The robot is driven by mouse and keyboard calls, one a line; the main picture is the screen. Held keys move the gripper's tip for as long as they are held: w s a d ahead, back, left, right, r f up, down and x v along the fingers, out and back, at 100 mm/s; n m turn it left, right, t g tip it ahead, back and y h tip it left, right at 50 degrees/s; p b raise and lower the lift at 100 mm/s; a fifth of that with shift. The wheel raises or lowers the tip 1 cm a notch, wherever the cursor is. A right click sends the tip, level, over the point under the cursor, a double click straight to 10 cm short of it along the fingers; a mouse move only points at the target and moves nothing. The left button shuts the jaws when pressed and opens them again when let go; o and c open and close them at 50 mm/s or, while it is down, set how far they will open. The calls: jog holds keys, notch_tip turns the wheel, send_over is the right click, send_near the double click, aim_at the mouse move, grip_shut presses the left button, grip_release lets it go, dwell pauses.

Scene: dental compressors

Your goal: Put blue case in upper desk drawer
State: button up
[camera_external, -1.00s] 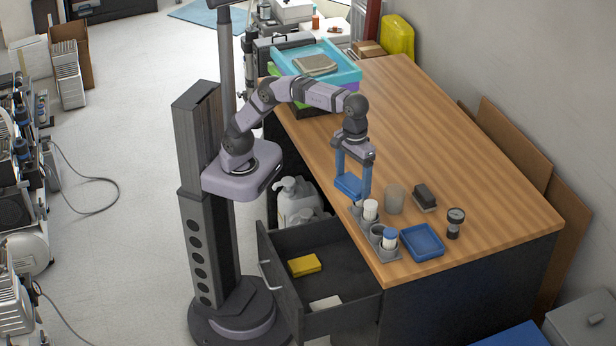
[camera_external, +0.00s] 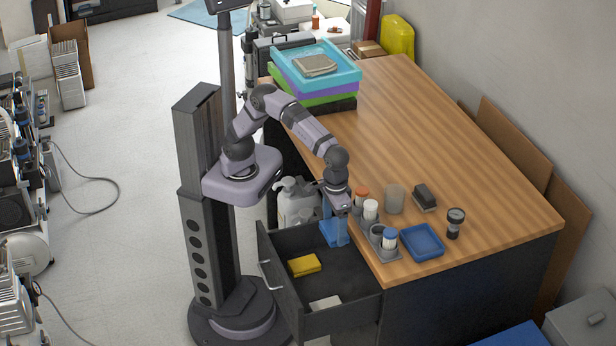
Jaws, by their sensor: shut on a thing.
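My gripper (camera_external: 336,232) is shut on the blue case (camera_external: 327,232). It holds the case low at the back of the open upper desk drawer (camera_external: 349,276), close to the desk's edge. The fingers hide part of the case, and I cannot tell whether it touches the drawer floor. The drawer is pulled out and dark grey. A yellow case (camera_external: 305,265) and a whitish item (camera_external: 325,303) lie inside it.
On the wooden desk (camera_external: 440,120) near the drawer stand a grey holder with capped bottles (camera_external: 388,240), a blue tray (camera_external: 422,242), a frosted cup (camera_external: 394,198), a dark block (camera_external: 425,196) and a gauge (camera_external: 455,222). Stacked trays (camera_external: 315,75) stand at the back. The drawer's middle has free room.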

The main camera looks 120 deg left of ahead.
send_near(332, 285)
notch_tip(332, 285, down, 6)
jog(key=shift+w+r, duration=0.1)
jog(key=shift+r, duration=0.15)
dwell(0.7)
jog(key=shift+f, duration=0.1)
jog(key=o, duration=0.8)
jog(key=shift+o, duration=0.5)
notch_tip(332, 285, up, 12)
